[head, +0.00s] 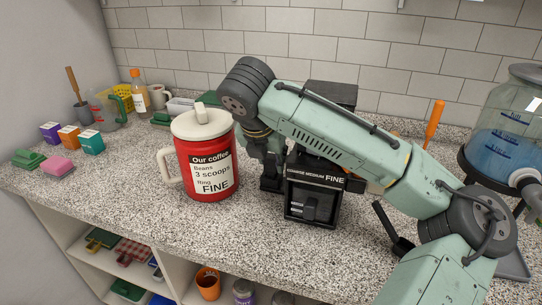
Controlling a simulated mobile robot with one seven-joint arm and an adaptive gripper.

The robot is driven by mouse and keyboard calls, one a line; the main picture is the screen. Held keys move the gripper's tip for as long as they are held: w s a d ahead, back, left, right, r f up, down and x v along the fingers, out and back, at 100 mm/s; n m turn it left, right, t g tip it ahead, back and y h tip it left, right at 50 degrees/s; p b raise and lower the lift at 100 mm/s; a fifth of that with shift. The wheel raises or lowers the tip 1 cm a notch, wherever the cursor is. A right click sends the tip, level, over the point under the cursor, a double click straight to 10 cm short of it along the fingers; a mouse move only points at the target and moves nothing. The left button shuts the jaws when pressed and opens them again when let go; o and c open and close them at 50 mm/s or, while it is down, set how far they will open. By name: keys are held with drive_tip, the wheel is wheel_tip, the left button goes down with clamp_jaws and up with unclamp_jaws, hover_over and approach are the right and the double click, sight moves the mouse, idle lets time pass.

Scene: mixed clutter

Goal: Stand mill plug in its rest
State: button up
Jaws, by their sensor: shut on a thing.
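The black coffee mill (312,205), marked COARSE MEDIUM FINE, stands on the speckled counter in the middle of the head view. My gripper (270,184) shows only in part, as dark shapes low between the red canister and the mill, pointing down near the counter. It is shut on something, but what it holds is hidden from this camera. I cannot make out the mill plug or its rest. My arm crosses in front of the mill and hides its upper part.
A red coffee canister (205,165) with a white lid stands close left of my gripper. A glass drink dispenser (507,115) stands at the right. Small coloured boxes (69,138) and sponges lie at the left. The front left of the counter is clear.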

drive_tip(key=shift+f, duration=0.5)
idle(0.8)
drive_tip(key=o, duration=1.2)
